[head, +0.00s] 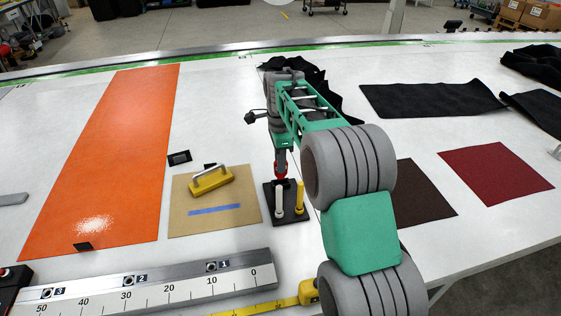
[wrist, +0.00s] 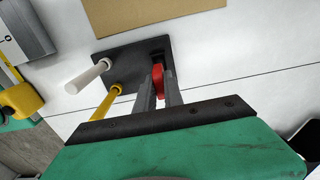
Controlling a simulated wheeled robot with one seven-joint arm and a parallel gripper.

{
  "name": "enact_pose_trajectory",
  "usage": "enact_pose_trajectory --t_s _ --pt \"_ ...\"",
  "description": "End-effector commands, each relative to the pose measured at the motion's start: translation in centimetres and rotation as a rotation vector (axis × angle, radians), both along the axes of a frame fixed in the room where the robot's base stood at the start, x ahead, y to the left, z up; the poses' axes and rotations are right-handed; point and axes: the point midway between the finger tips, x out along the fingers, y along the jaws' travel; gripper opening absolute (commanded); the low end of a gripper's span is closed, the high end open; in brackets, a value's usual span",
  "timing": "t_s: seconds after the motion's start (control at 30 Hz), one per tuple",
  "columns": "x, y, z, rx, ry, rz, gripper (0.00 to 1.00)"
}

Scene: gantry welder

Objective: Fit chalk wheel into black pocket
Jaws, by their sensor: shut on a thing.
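My gripper (wrist: 158,85) is shut on a red piece (wrist: 158,75), which I take to be the chalk wheel; the fingers stand on either side of it. In the head view the red piece (head: 281,166) shows at the end of my arm. It is over the back part of a black holder (head: 289,219), which also shows in the wrist view (wrist: 130,60). A white stick (head: 279,201) and a yellow stick (head: 299,198) stand upright in the holder. The pocket's opening and the lower end of the red piece are hidden, so I cannot tell whether it is seated.
An orange sheet (head: 110,150) lies farther left. A steel ruler bar (head: 180,287) and a yellow tape measure (head: 308,291) lie in front. Dark red sheets (head: 495,175) and black cloth (head: 430,98) lie right.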

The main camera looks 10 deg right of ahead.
Motion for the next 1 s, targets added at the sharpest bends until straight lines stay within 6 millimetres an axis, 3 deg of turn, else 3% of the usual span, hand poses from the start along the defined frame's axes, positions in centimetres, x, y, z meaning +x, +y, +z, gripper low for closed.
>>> enact_pose_trajectory --t_s 1.0 --pt "0.0 0.0 -2.6 0.0 0.0 0.0 0.0"
